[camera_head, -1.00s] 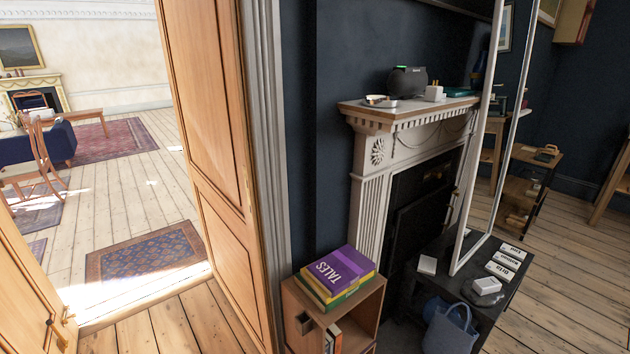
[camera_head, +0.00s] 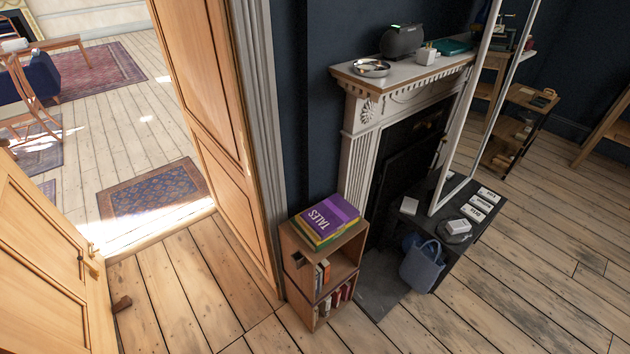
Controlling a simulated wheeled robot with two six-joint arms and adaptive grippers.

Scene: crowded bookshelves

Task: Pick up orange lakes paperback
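I cannot make out an orange lakes paperback for certain. A small wooden shelf unit (camera_head: 346,258) stands against the dark wall beside the fireplace. On its top lies a stack of books with a purple book marked TALES (camera_head: 329,216) uppermost, above yellow and green ones. In its upper compartment a few upright books (camera_head: 322,273) show, one with an orange tone, too small to read. Its lower compartment holds several upright books (camera_head: 333,300) in red and pale colours. Neither of my grippers shows in the head view.
An open wooden door (camera_head: 40,260) stands at the left, with a doorway to another room beside it. A dark low table (camera_head: 470,222) with small boxes and a blue bag (camera_head: 422,263) stand right of the shelf unit. The wooden floor (camera_head: 480,315) in front is clear.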

